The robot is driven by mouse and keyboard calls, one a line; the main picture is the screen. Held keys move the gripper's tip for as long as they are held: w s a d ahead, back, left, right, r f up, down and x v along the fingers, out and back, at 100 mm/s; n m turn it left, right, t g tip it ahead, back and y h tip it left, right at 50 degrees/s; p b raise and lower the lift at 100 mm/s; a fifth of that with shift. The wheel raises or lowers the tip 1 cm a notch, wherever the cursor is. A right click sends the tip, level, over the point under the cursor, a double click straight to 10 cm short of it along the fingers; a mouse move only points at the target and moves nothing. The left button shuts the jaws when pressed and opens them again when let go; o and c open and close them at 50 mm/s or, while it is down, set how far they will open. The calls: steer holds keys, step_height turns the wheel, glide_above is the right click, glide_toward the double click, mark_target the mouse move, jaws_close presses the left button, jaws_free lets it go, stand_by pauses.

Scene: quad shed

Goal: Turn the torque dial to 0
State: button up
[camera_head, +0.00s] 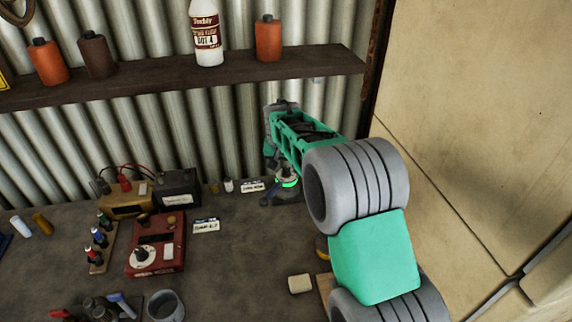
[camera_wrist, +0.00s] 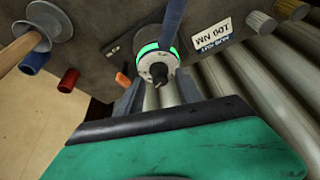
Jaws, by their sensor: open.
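In the head view the green ring (camera_head: 289,183) shows just below my gripper (camera_head: 281,168). A blue bar (camera_wrist: 172,25) lies at the ring's edge. My gripper (camera_wrist: 160,86) is open, its two grey fingers on either side of the knob in the picture. I cannot tell whether they touch it. The dial's pointer and scale are not readable.
A grey cup (camera_head: 164,306) is at front. A shelf (camera_head: 180,80) with bottles runs above; corrugated wall is close behind. The middle bench is clear.

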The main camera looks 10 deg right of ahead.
steer(key=shift+w+f, duration=0.1)
steer(key=shift+f, duration=0.15)
steer(key=shift+c, duration=0.3)
jaws_close()
